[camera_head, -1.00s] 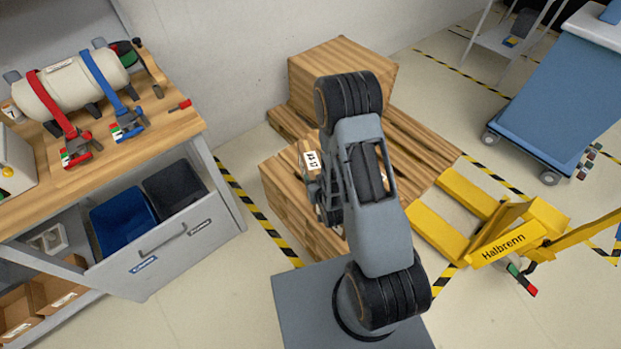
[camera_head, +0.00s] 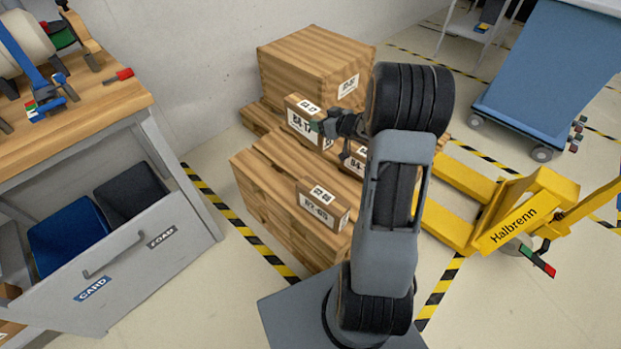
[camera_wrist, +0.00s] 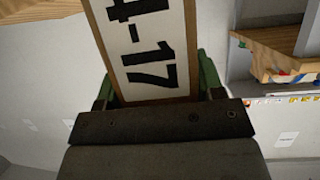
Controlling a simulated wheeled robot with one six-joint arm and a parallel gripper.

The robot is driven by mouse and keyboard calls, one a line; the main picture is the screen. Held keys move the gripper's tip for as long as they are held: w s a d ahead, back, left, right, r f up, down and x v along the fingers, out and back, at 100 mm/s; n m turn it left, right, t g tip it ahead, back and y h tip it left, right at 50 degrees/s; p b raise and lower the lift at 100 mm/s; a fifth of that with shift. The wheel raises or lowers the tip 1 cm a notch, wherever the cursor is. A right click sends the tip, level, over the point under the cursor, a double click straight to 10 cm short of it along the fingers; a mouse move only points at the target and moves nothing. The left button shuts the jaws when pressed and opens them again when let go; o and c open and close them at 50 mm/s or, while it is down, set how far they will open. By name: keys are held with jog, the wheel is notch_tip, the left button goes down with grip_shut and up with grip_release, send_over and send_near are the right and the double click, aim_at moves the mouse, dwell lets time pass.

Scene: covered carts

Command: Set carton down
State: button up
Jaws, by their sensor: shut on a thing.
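My gripper (camera_head: 318,127) is shut on a small brown carton (camera_head: 294,112) with white labels, just in front of the large wooden crate. In the wrist view the carton (camera_wrist: 147,45) sits between the green fingertips, its label reading "4-17". I cannot tell whether its underside touches anything. A second carton (camera_head: 323,204) lies on the front wooden stack (camera_head: 262,165). A third carton (camera_head: 356,158) is partly hidden behind my arm.
The large wooden crate (camera_head: 305,58) stands on the rear pallet at the wall. A yellow pallet truck (camera_head: 530,205) is at right, a blue cart (camera_head: 550,75) behind it. A workbench with an open drawer (camera_head: 135,255) is at left. Striped floor tape (camera_head: 235,225) runs beside the stack.

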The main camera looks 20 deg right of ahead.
jog(key=shift+n+y, duration=0.4)
jog(key=f+b, duration=0.4)
jog(key=f, duration=0.1)
jog(key=d+f+b, duration=0.1)
jog(key=f+b, duration=0.1)
jog(key=shift+s+f, duration=0.1)
jog(key=shift+f, duration=0.3)
notch_tip(320, 180, down, 10)
jog(key=b, duration=0.5)
jog(key=shift+f+b, duration=0.25)
jog(key=shift+b, duration=0.05)
jog(key=o, duration=1.4)
jog(key=shift+a+f, duration=0.1)
